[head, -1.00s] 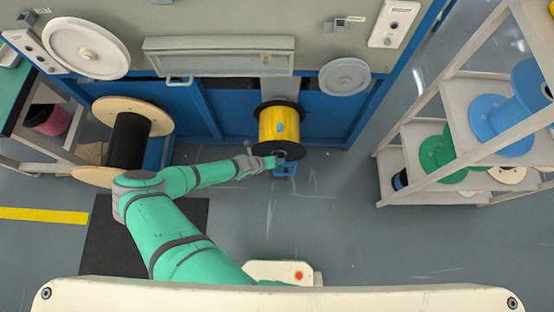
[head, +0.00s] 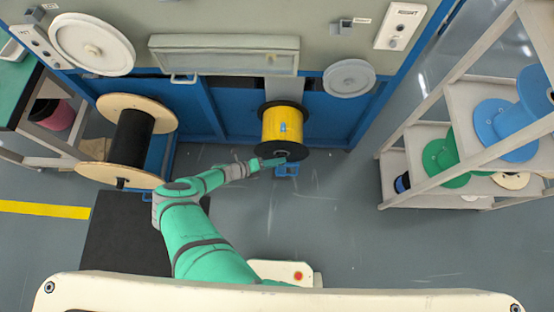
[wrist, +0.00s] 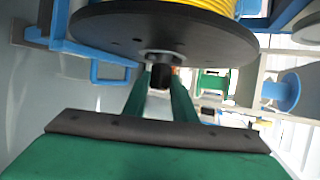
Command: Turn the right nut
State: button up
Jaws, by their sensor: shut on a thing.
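The right nut (wrist: 160,76) is a small dark piece at the hub of the yellow cable spool's black flange (wrist: 160,30) in the wrist view. My gripper (wrist: 160,98) has a green finger on each side of it and is shut on it. In the head view, my gripper (head: 279,160) reaches the near side of the yellow spool (head: 283,124). The nut itself is too small and covered to make out there.
A blue stand (head: 287,170) shows below the yellow spool. A wooden-flanged black spool (head: 130,138) stands to the left. The blue and grey machine (head: 235,110) is behind. A shelf rack (head: 440,185) with spools is at the right. Open floor (head: 340,220) lies between.

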jog(key=shift+w+a+f+h, duration=0.1)
jog(key=shift+w+a+h, duration=0.05)
jog(key=shift+h, duration=0.55)
dwell(0.4)
jog(key=o, duration=1)
jog(key=shift+o, duration=0.2)
jog(key=v, duration=1)
jog(key=shift+s+a, duration=0.25)
jog(key=shift+s, duration=0.1)
